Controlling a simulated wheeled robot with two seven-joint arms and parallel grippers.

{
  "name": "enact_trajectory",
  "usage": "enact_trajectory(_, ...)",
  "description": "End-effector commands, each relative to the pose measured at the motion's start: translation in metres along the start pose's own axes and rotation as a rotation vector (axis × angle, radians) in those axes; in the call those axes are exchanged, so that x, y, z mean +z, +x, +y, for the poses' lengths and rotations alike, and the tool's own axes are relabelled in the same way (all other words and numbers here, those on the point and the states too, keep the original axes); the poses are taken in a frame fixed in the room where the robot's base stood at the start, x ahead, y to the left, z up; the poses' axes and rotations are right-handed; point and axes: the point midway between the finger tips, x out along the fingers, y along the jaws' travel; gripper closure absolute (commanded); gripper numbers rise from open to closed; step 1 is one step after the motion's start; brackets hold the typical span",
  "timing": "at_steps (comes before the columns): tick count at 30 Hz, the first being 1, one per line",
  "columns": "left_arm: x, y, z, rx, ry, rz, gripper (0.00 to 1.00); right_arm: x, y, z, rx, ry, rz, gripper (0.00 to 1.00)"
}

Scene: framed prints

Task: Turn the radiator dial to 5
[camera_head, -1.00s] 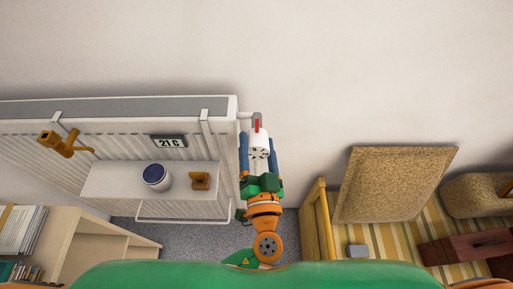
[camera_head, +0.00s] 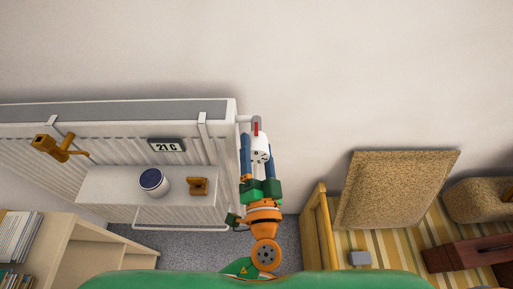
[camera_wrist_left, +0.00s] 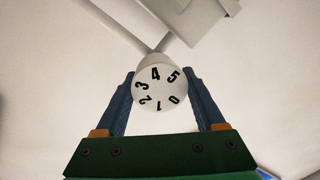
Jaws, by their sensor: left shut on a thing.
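The white radiator dial (camera_head: 261,143) is at the right end of the radiator, with a red mark (camera_head: 256,128) beside its far end. In the left wrist view the dial (camera_wrist_left: 160,88) faces me with black numbers 0 to 5. The 4 is near the top and the 5 at upper right; the red mark cannot be seen there. My left gripper (camera_head: 258,150) is shut on the dial, one blue finger on each side, also seen in the left wrist view (camera_wrist_left: 160,76). My right gripper is not in view.
The white radiator (camera_head: 100,148) carries a "21 C" display (camera_head: 167,145) and a shelf (camera_head: 110,188) with a blue-topped jar (camera_head: 153,181) and a small brown object (camera_head: 198,186). The wall above is clear.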

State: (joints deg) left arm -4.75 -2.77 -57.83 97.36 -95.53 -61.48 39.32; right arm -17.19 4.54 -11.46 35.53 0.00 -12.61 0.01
Motion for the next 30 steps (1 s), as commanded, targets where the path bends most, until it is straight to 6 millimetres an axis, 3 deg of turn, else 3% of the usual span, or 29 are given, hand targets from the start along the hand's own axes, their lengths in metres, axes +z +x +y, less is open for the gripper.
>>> enact_trajectory(1, 0.002, 0.000, 0.001, 0.003, 0.001, -0.004, 0.26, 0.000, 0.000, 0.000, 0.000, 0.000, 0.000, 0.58)
enact_trajectory(4, 0.001, 0.000, 0.001, 0.003, 0.001, -0.003, 0.02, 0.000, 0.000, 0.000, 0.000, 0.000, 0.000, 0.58)
enact_trajectory(13, 0.002, -0.003, 0.002, 0.003, -0.001, -0.001, 0.02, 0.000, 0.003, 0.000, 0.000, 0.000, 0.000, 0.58)
enact_trajectory(22, 0.005, -0.060, 0.005, 0.005, -0.001, -0.003, 0.02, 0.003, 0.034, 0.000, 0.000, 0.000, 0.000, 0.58)
enact_trajectory(30, 0.001, -0.071, 0.001, 0.002, 0.001, -0.002, 0.02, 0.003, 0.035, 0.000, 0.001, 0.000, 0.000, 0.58)
